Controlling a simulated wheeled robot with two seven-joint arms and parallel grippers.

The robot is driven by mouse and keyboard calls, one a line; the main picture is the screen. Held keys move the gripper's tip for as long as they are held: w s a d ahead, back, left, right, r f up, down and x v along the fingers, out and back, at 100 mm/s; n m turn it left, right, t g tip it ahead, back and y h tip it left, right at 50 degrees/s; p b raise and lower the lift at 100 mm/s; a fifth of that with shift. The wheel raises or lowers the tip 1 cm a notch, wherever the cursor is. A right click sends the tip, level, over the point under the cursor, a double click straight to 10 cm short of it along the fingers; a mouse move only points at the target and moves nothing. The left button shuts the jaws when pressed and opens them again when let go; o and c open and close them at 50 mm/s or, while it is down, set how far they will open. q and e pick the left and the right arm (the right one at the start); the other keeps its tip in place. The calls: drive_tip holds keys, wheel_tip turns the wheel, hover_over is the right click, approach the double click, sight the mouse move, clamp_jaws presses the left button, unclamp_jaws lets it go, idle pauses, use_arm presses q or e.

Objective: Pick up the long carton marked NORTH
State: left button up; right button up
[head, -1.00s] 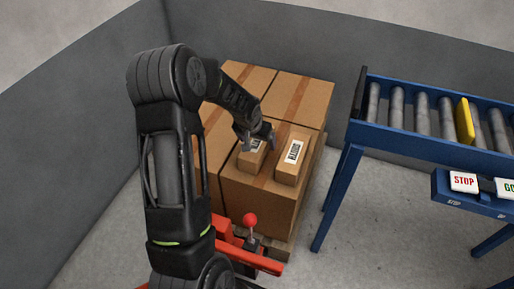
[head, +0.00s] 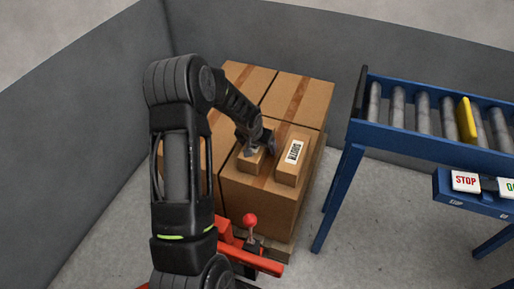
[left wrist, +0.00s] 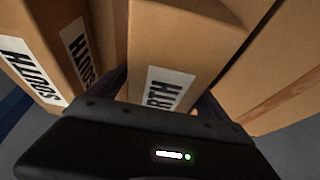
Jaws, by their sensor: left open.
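Two long cartons lie side by side on top of large brown boxes. The left carton (head: 252,162) is under my left gripper (head: 259,147). Its white label is mostly hidden in the head view; in the left wrist view this carton (left wrist: 185,35) shows a partly covered label whose visible letters look like the end of NORTH. The right carton (head: 289,175) reads SOUTH and shows at the left of the left wrist view (left wrist: 35,40). My left gripper is open, with its fingers on either side of the left carton's near end. I cannot tell whether they touch it.
The large boxes (head: 300,95) form a stack on a pallet (head: 281,246). A red lever (head: 250,221) stands in front. Grey walls stand behind and left.

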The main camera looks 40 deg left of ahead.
use_arm(q)
drive_tip(key=shift+c, duration=0.6)
drive_tip(key=c, duration=1.8)
drive_tip(key=shift+o, duration=0.2)
drive_tip(key=shift+r, duration=0.15)
wheel_tip(320, 180, up, 10)
drive_tip(key=shift+f+p, duration=0.1)
drive_tip(key=shift+p, duration=0.75)
